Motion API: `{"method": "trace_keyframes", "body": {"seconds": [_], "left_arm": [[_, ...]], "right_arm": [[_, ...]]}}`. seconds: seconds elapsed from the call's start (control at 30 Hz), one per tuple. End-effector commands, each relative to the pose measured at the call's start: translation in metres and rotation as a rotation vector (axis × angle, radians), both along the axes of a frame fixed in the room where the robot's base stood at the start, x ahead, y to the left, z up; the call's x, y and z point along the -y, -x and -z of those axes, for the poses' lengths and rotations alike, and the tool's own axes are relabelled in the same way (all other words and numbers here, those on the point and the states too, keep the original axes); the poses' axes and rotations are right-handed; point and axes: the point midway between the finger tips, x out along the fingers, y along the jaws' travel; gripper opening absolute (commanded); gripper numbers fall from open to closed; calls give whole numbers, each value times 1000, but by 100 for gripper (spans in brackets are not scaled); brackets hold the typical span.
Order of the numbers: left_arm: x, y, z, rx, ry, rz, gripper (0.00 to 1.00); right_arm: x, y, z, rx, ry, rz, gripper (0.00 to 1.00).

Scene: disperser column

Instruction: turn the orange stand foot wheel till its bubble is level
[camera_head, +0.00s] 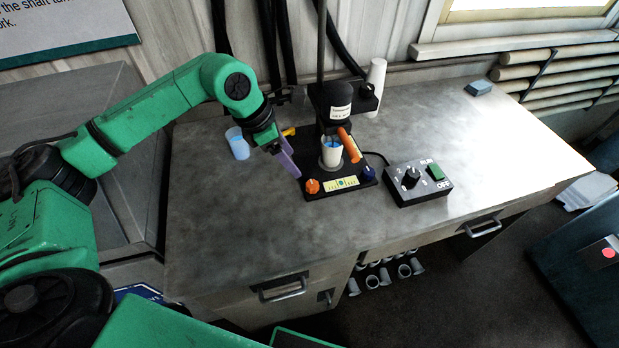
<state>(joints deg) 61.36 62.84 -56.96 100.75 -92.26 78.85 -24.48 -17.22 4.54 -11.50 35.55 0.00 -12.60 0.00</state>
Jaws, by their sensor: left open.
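The orange foot wheel (312,186) sits at the front left corner of the black stand base (330,193) on the grey bench. The bubble level (343,183) is a pale yellow strip with a small greenish spot near its middle, on the front of the base; the exact bubble position is too small to tell. A dark blue foot wheel (369,173) is at the front right corner. My left gripper (289,160) has purple fingers and is open, above and behind the orange wheel, apart from it. My right gripper is not in view.
A white cup (331,153) with blue contents stands under the disperser head (337,104), beside an orange handle (349,145). A control box (417,184) is to the right. The front left bench is clear.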

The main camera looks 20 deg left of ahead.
Motion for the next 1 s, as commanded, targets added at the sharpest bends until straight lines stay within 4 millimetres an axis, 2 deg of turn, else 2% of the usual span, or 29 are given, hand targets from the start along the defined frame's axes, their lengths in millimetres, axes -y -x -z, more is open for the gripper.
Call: {"method": "trace_keyframes", "body": {"seconds": [0.03, 0.2, 0.4, 0.53, 0.77, 0.87, 0.93, 0.97, 1.0], "left_arm": [[5, -2, 8, -6, 3, 3, 70], [21, -11, 51, -6, 4, 3, 70], [35, -21, 93, -3, 6, 1, 70], [39, -23, 105, 0, 4, 2, 70], [39, -24, 107, 0, 5, 2, 70], [39, -24, 107, 0, 5, 1, 36], [39, -24, 107, 0, 6, 1, 9], [39, -24, 107, 0, 6, 1, 0], [39, -24, 107, 0, 6, 1, 0]], "right_arm": [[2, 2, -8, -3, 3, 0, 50], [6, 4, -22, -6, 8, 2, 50], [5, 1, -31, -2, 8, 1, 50], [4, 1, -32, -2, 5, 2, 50], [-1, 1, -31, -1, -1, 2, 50], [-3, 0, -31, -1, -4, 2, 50], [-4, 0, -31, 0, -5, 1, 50], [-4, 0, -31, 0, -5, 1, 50], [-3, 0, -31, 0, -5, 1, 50]]}}
